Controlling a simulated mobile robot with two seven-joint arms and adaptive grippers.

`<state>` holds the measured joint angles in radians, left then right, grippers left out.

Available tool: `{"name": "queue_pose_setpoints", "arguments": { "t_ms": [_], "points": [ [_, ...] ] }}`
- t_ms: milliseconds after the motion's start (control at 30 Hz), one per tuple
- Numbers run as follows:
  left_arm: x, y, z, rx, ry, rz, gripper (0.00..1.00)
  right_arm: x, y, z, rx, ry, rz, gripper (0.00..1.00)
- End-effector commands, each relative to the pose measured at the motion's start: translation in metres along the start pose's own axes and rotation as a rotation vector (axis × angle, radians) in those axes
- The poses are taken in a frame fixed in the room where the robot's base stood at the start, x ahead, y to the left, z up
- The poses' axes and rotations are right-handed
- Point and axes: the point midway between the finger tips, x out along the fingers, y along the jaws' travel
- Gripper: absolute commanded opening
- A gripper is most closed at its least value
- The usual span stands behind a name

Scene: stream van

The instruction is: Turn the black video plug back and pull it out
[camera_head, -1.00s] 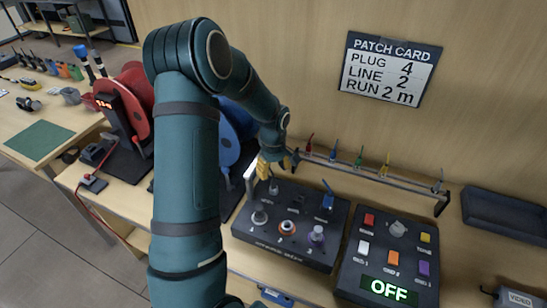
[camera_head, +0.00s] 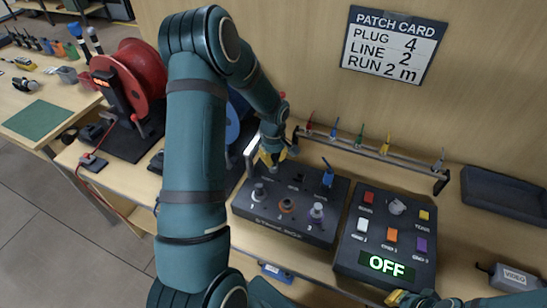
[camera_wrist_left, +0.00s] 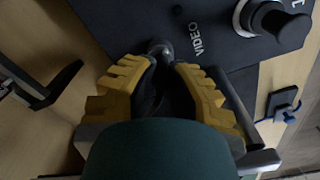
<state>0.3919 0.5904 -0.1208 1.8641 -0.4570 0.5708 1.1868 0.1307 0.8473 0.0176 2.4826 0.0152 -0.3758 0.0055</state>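The stage box (camera_head: 330,232), a dark box with several sockets, stands on the bench under the patch card (camera_head: 393,45). My left gripper (camera_head: 271,157) reaches down over its back left corner. In the left wrist view, a dark round plug end (camera_wrist_left: 160,48) shows beside the printed word VIDEO, just beyond the yellow fingers of my left gripper (camera_wrist_left: 166,68). The fingers stand apart on either side of it, with a gap between them. In the head view the gripper hides this plug. My right gripper (camera_head: 408,299) is at the bottom edge, partly cut off.
A button box (camera_head: 347,250) with an OFF display stands right of the stage box. Behind them runs a rail (camera_head: 350,150) with several coloured plugs. A blue plug (camera_head: 328,176) stands on the stage box. A red reel (camera_head: 140,70) and an empty dark tray (camera_head: 505,195) flank the area.

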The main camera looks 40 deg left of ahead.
Motion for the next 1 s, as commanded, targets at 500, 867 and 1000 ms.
{"name": "queue_pose_setpoints", "arguments": {
  "t_ms": [500, 867, 1000],
  "points": [
    [-0.0001, 0.0, 0.0, 0.008, 0.0, 0.0, 0.0, 0.0, 0.0, 0.0, 0.0, 0.0, 0.0, 0.0],
    [-0.0001, 0.0003, 0.0, 0.276, 0.0, 0.0, 0.0, 0.0008, 0.0003, 0.0001, 0.0, 0.0, 0.0, 0.0],
    [-0.0001, 0.0003, 0.0001, 0.282, 0.0, 0.0, 0.0, 0.0008, 0.0003, 0.0001, 0.0, 0.0, 0.0, 0.0]
  ]
}}
